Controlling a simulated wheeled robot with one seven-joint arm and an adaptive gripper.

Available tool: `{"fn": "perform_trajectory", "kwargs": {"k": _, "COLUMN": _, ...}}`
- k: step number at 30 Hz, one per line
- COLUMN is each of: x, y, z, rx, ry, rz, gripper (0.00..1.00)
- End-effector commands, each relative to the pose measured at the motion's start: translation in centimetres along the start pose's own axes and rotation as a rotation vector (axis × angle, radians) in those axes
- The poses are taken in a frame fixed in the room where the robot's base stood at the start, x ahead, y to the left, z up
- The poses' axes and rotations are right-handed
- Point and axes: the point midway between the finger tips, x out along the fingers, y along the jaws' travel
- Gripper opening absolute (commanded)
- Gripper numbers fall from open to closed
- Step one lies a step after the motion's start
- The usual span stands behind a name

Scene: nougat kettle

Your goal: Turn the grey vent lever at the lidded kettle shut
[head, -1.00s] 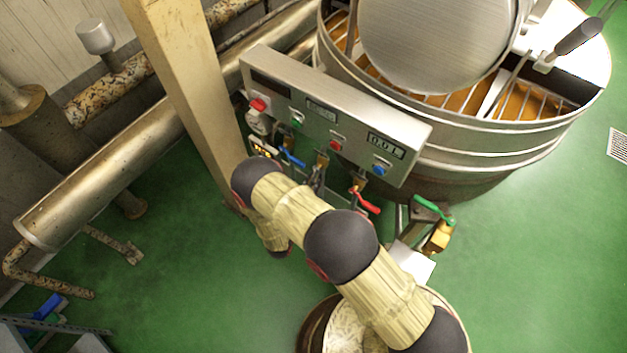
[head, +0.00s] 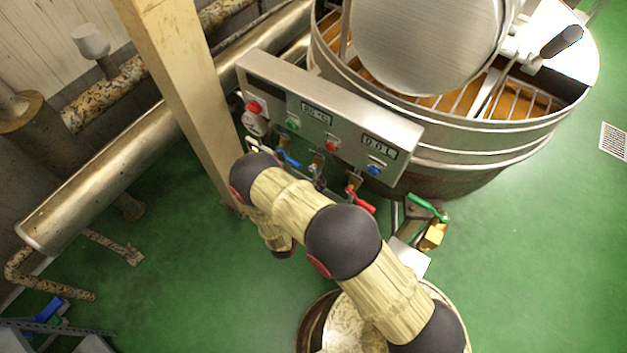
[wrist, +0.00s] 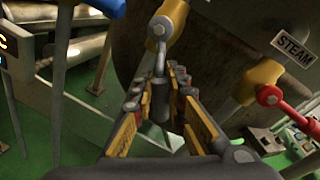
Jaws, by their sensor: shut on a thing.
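The grey vent lever (wrist: 157,45) hangs from a yellow brass valve (wrist: 172,17) in the wrist view. My gripper (wrist: 163,92) is shut on the lever's lower end, with a finger on each side of it. The lever points roughly down the picture, towards my gripper. The kettle (head: 455,160) stands behind the control panel in the head view, with a round metal lid (head: 425,45) over part of its grated top. In the head view my arm hides my gripper and most of the grey lever.
A blue lever (head: 288,159) and a red lever (head: 361,201) flank the grip; the red one (wrist: 270,97) is close on the right, near a STEAM label. A green lever (head: 427,208) is further right. A beige post (head: 180,90) stands left of the panel (head: 330,120).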

Motion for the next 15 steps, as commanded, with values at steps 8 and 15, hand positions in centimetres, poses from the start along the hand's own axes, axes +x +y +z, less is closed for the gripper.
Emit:
{"fn": "perform_trajectory", "kwargs": {"k": 8, "x": -0.3, "y": -1.6, "z": 0.5, "rx": -0.255, "ry": 0.051, "rz": 0.0, "gripper": 0.0}}
{"fn": "perform_trajectory", "kwargs": {"k": 15, "x": -0.6, "y": -2.9, "z": 1.0, "rx": -0.479, "ry": 0.095, "rz": 0.001, "gripper": 0.0}}
